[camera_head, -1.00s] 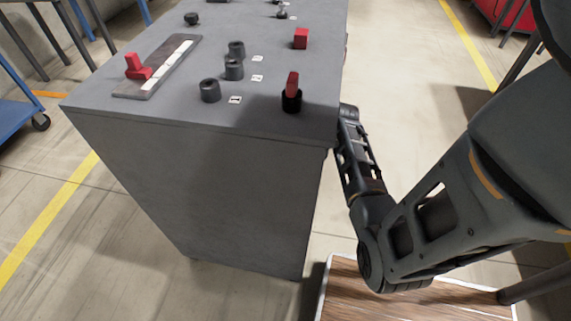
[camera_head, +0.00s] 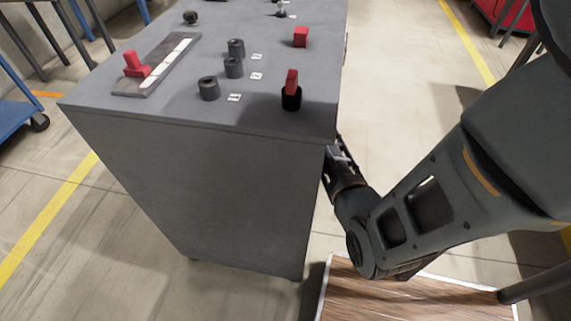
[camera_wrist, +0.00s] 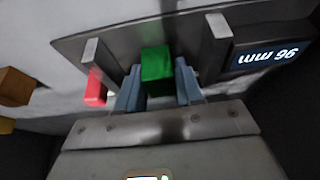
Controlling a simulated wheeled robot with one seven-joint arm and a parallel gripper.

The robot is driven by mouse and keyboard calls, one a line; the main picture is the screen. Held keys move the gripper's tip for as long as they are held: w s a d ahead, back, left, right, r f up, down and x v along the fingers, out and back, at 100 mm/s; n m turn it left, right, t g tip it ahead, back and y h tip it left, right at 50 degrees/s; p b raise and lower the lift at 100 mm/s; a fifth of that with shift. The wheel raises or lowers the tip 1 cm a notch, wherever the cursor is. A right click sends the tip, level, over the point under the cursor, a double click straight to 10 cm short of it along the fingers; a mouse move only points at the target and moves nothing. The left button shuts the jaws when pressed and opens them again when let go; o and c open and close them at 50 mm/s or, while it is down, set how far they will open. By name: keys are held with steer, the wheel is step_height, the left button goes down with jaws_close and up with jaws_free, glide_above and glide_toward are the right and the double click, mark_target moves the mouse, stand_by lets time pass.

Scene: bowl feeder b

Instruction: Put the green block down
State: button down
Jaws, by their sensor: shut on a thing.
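The green block (camera_wrist: 156,66) is between the two blue-grey fingers of my gripper (camera_wrist: 158,86) in the wrist view. My gripper is shut on it. Behind the block is a grey metal plate (camera_wrist: 135,40) with an upright post (camera_wrist: 97,62) on the left and another post (camera_wrist: 214,46) on the right. I cannot tell whether the block touches the plate. In the head view the gripper and the block are hidden behind the grey cabinet, where my arm reaches past its right side.
In the wrist view, a red block (camera_wrist: 95,88) lies beside the left finger, an orange-brown block (camera_wrist: 15,87) at far left, and an upside-down display (camera_wrist: 266,56) at right. The grey cabinet (camera_head: 210,190) carries knobs and red controls. A wooden board (camera_head: 400,300) lies below.

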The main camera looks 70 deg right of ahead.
steer(key=shift+f, duration=0.1)
steer(key=c, duration=0.7)
jaws_free()
steer(key=p+v, duration=0.1)
steer(key=v, duration=0.6)
steer(key=shift+s+r, duration=0.1)
steer(key=shift+r, duration=0.3)
